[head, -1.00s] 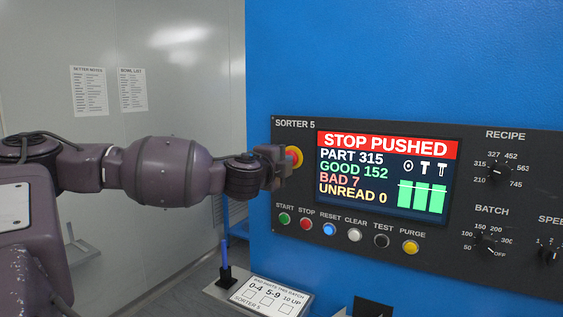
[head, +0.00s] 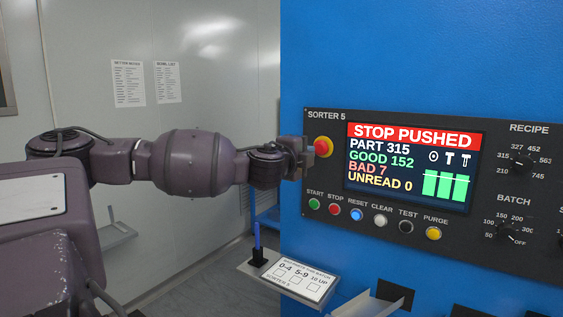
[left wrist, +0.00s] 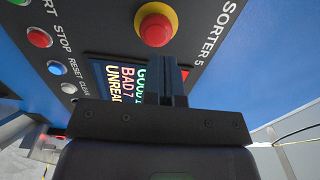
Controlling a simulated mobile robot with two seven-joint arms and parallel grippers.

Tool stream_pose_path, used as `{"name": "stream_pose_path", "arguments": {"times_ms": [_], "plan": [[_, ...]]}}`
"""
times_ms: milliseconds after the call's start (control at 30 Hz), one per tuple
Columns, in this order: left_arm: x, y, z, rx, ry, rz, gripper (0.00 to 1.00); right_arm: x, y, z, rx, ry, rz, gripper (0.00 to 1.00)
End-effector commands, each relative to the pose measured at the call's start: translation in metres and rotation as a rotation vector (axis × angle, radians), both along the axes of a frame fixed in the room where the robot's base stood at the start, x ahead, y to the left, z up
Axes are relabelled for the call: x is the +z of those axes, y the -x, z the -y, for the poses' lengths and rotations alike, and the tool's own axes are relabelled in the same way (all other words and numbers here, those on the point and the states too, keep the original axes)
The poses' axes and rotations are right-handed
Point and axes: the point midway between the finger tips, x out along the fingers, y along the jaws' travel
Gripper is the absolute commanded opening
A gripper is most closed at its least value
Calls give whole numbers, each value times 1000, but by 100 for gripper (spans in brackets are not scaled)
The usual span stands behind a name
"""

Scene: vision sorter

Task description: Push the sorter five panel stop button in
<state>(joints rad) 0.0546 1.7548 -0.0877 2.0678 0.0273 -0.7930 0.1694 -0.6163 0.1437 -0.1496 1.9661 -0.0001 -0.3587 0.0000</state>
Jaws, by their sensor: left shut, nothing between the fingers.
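The sorter five panel (head: 420,235) is a dark panel on a blue machine, and its screen (head: 415,165) reads "STOP PUSHED". The large red stop button (head: 322,147) with a yellow ring sits left of the screen. It also shows in the left wrist view (left wrist: 156,28), just beyond the fingertips. My left gripper (head: 308,158) is shut and empty, beside the button at its left in the head view. My right gripper is in neither view.
A row of small buttons, including a red STOP (head: 334,209) and a blue RESET (head: 356,214), lies below the screen. Knobs (head: 522,163) are at the right. A shelf with a white card (head: 293,282) and a blue pen (head: 257,238) juts out below.

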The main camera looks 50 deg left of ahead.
Motion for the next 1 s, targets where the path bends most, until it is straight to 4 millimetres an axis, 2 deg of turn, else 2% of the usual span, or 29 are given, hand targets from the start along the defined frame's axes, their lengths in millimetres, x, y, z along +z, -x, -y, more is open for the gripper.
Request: {"name": "stream_pose_path", "arguments": {"times_ms": [567, 1000], "plan": [[-3, 19, 7, -3, -1, -8, 0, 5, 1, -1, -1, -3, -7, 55], [-4, 45, 14, -2, 5, -5, 0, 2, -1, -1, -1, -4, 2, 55]]}}
